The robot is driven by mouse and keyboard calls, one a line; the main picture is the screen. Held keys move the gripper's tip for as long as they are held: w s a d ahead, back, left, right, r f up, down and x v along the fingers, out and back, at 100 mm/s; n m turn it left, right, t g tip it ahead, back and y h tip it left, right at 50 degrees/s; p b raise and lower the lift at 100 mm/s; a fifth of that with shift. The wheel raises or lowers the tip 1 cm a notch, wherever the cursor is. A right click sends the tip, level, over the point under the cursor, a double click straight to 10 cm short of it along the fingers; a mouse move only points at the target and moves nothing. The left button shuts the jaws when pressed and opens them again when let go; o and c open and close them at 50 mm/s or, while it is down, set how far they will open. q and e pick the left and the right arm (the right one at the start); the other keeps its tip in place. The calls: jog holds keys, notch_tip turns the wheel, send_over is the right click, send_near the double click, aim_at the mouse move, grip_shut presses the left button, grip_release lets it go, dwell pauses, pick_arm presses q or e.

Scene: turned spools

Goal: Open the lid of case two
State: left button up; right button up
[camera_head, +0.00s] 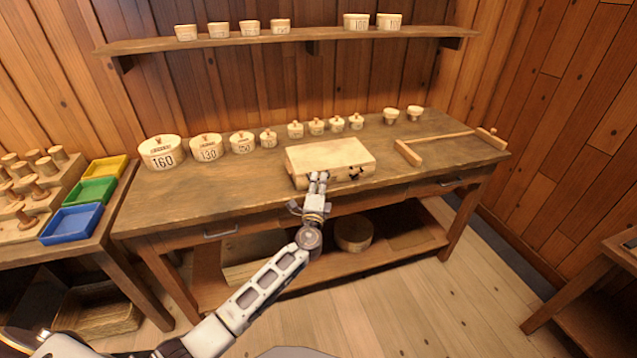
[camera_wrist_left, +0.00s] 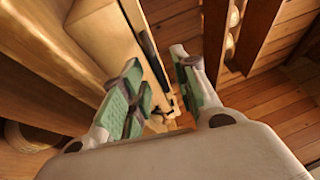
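A pale wooden case (camera_head: 330,153) lies near the front middle of the workbench, its lid looking down flat. A dark mark shows on its front face, right of my gripper; I cannot read a number on it. My left gripper (camera_head: 318,178) is at the case's front face, left of that mark. In the left wrist view, its green-padded fingers (camera_wrist_left: 155,68) stand apart with a gap between them, and the pale case (camera_wrist_left: 105,28) runs past at upper left. I cannot tell whether a finger touches it. My right gripper is in neither view.
Lidded round boxes, several of them numbered (camera_head: 162,153), line the back of the workbench (camera_head: 180,200). A wooden bar piece (camera_head: 408,153) lies right of the case. A shelf (camera_head: 300,43) with small tubs hangs above. Yellow, green and blue trays (camera_head: 72,223) stand at left.

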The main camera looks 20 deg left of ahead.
pick_arm(q)
jog(key=shift+w+a, duration=0.1)
jog(key=shift+w, duration=0.25)
jog(key=shift+c, duration=0.5)
grip_shut()
